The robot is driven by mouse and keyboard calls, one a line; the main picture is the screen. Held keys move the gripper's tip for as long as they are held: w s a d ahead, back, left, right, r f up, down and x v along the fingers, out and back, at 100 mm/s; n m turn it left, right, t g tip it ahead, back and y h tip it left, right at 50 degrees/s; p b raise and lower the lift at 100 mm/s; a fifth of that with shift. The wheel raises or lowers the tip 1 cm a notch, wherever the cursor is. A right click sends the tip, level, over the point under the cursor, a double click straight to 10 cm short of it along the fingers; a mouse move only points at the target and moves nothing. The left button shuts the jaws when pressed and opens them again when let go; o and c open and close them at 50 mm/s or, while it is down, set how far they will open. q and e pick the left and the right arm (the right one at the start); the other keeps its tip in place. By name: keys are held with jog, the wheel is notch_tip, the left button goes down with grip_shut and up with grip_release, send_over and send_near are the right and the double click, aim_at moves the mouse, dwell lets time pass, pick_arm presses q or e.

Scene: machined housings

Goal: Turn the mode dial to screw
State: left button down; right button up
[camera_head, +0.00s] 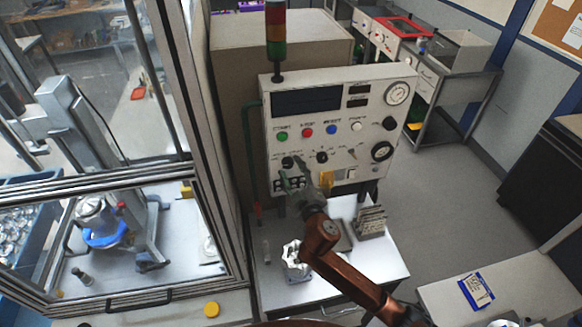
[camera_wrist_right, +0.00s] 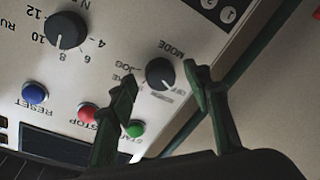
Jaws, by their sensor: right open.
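The mode dial (camera_wrist_right: 161,73) is a round black knob on the pale control panel, under the printed word MODE in the right wrist view. It also shows in the head view (camera_head: 287,162), at the panel's lower left. I cannot clearly tell which label its pointer faces. My right gripper (camera_wrist_right: 160,80) is open and empty, with its dark green fingertips on either side of the dial in the picture. Whether they touch it is unclear. In the head view the right gripper (camera_head: 294,180) is just in front of the panel's lower left. My left gripper is not in view.
A numbered black dial (camera_wrist_right: 66,30) sits beside the mode dial. Blue (camera_wrist_right: 35,93), red (camera_wrist_right: 88,112) and green (camera_wrist_right: 134,129) buttons are near the fingers. Below the panel, a white table (camera_head: 335,283) carries a metal part (camera_head: 295,262) and a slotted block (camera_head: 370,221).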

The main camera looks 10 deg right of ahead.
jog(key=shift+w, duration=0.45)
jog(key=shift+c, duration=0.3)
jog(key=c, duration=1.1)
